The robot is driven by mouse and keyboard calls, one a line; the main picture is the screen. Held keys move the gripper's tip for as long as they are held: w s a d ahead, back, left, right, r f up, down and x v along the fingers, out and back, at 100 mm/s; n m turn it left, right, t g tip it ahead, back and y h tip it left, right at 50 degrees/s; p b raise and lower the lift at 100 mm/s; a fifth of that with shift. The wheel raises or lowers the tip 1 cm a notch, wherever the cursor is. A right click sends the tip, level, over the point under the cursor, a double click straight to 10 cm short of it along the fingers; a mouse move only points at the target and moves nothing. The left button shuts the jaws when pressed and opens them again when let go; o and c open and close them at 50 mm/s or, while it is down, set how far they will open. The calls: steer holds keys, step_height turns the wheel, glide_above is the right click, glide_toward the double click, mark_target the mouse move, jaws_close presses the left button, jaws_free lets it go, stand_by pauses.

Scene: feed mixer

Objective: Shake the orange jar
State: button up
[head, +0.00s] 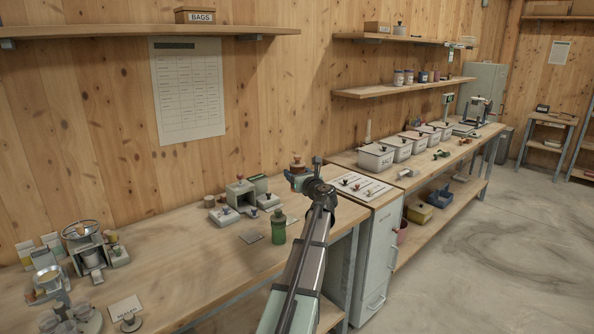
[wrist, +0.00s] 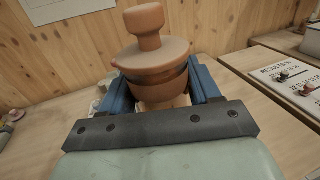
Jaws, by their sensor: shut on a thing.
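The orange jar (wrist: 158,52) is in the wrist view, with a wide rim and a round knob on top. My gripper (wrist: 160,88) is shut on it, with one blue finger on each side of its body. The jar's lower part is hidden behind the gripper's dark crossbar. In the head view the jar (head: 297,164) shows small at the end of my arm, about upright, with my gripper (head: 295,180) around it. It appears to be above the bench, but I cannot tell the height.
A green bottle (head: 279,228) stands on the wooden bench (head: 190,262), left of my arm. Small green-grey boxes (head: 241,194) stand behind it. A white board with knobs (head: 361,187) and several lidded white bins (head: 376,157) are to the right. The bench's front middle is mostly clear.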

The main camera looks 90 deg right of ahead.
step_height(320, 180, down, 2)
steer(key=shift+f, duration=0.1)
steer(key=shift+r, duration=2.3)
steer(key=shift+f, duration=2.25)
stand_by(0.6)
